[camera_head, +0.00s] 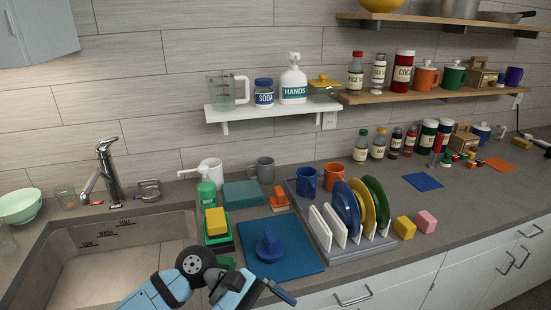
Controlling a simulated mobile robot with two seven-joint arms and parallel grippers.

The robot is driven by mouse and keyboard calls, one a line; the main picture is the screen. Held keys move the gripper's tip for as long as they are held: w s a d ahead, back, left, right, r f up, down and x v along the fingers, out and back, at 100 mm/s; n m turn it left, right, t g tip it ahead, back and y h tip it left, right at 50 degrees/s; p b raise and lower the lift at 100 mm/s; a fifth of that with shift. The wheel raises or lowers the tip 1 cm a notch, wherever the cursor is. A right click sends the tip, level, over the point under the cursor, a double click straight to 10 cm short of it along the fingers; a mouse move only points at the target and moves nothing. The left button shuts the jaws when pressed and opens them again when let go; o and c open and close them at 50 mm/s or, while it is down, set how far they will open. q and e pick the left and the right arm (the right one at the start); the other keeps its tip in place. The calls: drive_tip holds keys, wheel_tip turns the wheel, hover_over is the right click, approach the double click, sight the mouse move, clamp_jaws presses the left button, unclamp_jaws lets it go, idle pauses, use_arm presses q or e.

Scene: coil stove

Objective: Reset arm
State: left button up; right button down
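One arm of mine, blue and black, comes in from the lower left, so I take it as my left arm. Its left gripper (281,292) is at the bottom edge, in front of the counter's front edge and below the blue mat (299,260). A dark finger points down to the right. The gripper is partly cut off by the frame, and I cannot tell whether it is open or holds anything. My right gripper is not in view.
The sink (100,262) is left of the arm. A blue round-knobbed object (269,246) sits on the mat. A dish rack (325,241) with plates stands to the right. A yellow sponge (215,221) is behind the arm. The counter's right front is mostly clear.

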use_arm(q)
wheel_tip(320, 180, up, 4)
drive_tip(key=w+r+n+t+h+p, duration=0.15)
drive_tip(key=n+t+h, duration=0.75)
drive_tip(key=n, duration=0.9)
drive_tip(key=w+a+f+n+t+y+p, duration=0.15)
drive_tip(key=a+f+n+t+y, duration=0.35)
drive_tip(key=n+t, duration=1)
drive_tip(key=s+a+f+n+y, duration=0.1)
drive_tip(key=a+f+n+y, duration=0.75)
drive_tip(key=n, duration=0.85)
drive_tip(key=s+a+f+n+g+y+p, duration=0.1)
drive_tip(key=s+a+f+n+g+y, duration=0.1)
drive_tip(key=s+f+n, duration=0.3)
drive_tip(key=s+a+f+n+g+y, duration=0.2)
drive_tip(key=s+a+f+n+g, duration=0.1)
drive_tip(key=s+f+n, duration=0.3)
wheel_tip(320, 180, down, 2)
drive_tip(key=shift+n+g+p, duration=0.35)
drive_tip(key=shift+n+g, duration=0.05)
drive_tip(key=shift+g, duration=0.4)
drive_tip(key=shift+s+y, duration=0.1)
drive_tip(key=shift+y, duration=0.15)
